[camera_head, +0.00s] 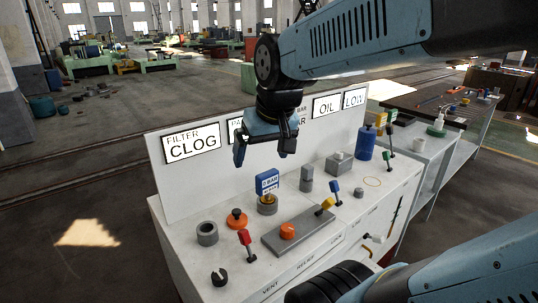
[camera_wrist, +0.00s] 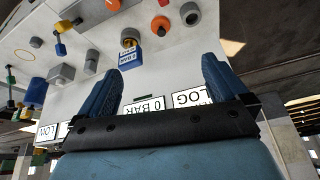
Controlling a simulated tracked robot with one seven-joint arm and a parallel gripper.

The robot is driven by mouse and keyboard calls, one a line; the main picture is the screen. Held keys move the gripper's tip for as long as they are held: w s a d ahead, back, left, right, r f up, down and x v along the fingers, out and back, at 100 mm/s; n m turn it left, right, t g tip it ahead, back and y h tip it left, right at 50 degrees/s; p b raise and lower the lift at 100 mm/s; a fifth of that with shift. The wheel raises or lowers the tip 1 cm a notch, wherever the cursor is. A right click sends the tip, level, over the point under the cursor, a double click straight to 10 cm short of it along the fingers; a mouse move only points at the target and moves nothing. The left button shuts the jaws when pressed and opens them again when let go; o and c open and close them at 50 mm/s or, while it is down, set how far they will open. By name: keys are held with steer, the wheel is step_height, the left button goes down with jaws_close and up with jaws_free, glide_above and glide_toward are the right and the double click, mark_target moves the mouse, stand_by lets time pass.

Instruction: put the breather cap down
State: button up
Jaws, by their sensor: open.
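My gripper (camera_head: 264,152) is open and empty, hanging above the back of the white console, in front of its sign panel. In the wrist view its two blue fingers (camera_wrist: 160,82) stand wide apart with nothing between them. No part is labelled as the breather cap. An orange disc with a dark knob (camera_head: 237,218) sits on the console top, beside a grey ring (camera_head: 207,233); it may be the cap, but I cannot tell for sure. The disc also shows in the wrist view (camera_wrist: 160,25), beyond the fingers and apart from them.
The blue 0 BAR gauge (camera_head: 267,184) stands below my gripper. A grey plate (camera_head: 300,231) carries an orange knob and a yellow-blue lever. A red lever (camera_head: 245,240), grey posts and a blue cylinder (camera_head: 365,143) also rise from the console. Bare white surface lies between them.

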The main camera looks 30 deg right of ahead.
steer(key=shift+t, duration=0.4)
steer(key=shift+s+a+r, duration=0.1)
steer(key=shift+s+r, duration=0.1)
steer(key=shift+s, duration=0.55)
steer(key=shift+s+d+r, duration=0.1)
steer(key=shift+s+r, duration=0.05)
steer(key=shift+s, duration=0.6)
steer(key=shift+s+a+r, duration=0.1)
steer(key=shift+s+r, duration=0.1)
steer(key=shift+s, duration=0.55)
steer(key=shift+c, duration=0.3)
